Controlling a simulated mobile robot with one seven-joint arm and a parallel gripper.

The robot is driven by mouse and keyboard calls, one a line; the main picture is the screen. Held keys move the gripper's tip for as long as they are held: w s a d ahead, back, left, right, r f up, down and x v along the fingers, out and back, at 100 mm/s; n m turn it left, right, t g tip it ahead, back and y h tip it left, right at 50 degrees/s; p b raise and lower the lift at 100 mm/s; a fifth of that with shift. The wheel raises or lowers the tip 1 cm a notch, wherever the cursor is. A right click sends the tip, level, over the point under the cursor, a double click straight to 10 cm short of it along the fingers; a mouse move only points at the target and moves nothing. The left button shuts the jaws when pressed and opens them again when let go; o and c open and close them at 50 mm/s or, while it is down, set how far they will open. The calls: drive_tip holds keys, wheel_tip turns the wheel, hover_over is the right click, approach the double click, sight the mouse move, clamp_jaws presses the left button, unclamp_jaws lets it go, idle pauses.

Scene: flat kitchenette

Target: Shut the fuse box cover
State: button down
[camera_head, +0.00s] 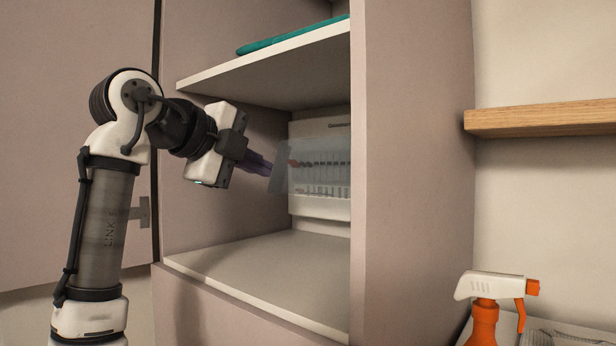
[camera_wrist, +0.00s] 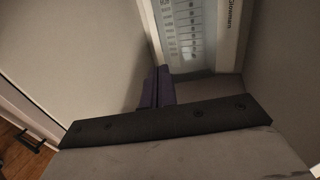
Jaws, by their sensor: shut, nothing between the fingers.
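The white fuse box (camera_head: 320,205) is on the back wall inside the cabinet, with a row of switches. It also shows at the top of the wrist view (camera_wrist: 232,40). Its see-through grey cover (camera_head: 281,178) appears in front of the switches and reaches out past the box's left side, so it looks partly open. My gripper (camera_head: 268,167) is inside the cabinet, its purple fingers shut and empty, pointing at the cover's left edge. I cannot tell whether they touch it. In the wrist view the fingers (camera_wrist: 158,88) are just below and left of the box.
The cabinet's left wall is close beside my gripper. An upper shelf (camera_head: 270,65) with a teal item (camera_head: 290,38) is above, and a bare lower shelf (camera_head: 270,270) is below. The right side panel (camera_head: 415,180) hides the box's right part. A spray bottle (camera_head: 490,300) stands outside, right.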

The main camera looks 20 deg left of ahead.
sight(317, 194)
drive_tip(key=p+x, duration=0.4)
drive_tip(key=x, duration=0.9)
drive_tip(key=shift+w, duration=0.15)
